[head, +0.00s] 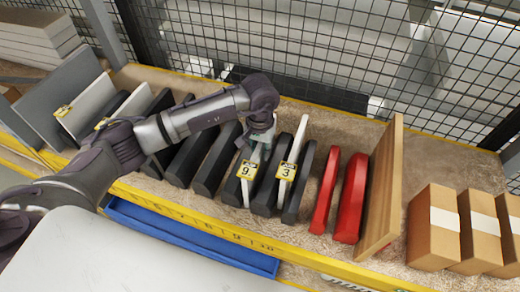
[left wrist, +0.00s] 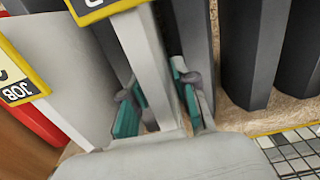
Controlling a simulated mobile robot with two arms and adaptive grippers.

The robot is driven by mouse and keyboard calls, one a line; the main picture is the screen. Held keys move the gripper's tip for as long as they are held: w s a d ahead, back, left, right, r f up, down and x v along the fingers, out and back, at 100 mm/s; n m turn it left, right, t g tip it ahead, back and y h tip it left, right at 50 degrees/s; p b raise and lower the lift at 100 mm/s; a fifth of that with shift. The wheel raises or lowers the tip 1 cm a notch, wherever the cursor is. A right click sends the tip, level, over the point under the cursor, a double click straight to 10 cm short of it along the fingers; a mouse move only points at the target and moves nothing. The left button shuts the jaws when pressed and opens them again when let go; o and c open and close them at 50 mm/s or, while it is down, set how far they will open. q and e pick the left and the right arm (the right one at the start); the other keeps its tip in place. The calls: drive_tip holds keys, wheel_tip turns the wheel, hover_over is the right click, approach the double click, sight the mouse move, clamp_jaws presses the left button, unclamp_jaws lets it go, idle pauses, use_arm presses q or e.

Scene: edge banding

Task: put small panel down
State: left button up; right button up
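A narrow white panel (head: 251,163) with a yellow label marked 9 stands on edge between black dividers on the rack. It also shows in the left wrist view (left wrist: 143,52), running up between my fingers. My left gripper (head: 262,132) is at the panel's top edge, near the rack's back. In the left wrist view my left gripper's teal pads (left wrist: 157,103) lie close along both sides of the panel, and it looks shut on it. My right gripper is out of view.
A second white panel (head: 294,150) labelled 3 stands close to the right. Red dividers (head: 351,198), a wooden board (head: 384,190) and cardboard boxes (head: 435,226) follow. Larger grey and white panels (head: 62,92) lean at the left. A wire mesh fence (head: 320,45) closes the back.

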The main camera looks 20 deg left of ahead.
use_arm(q)
drive_tip(key=shift+o, duration=0.2)
drive_tip(key=shift+r+p, duration=0.25)
drive_tip(key=shift+p, duration=0.05)
wheel_tip(320, 180, up, 10)
drive_tip(key=b, duration=0.4)
drive_tip(key=shift+r, duration=0.9)
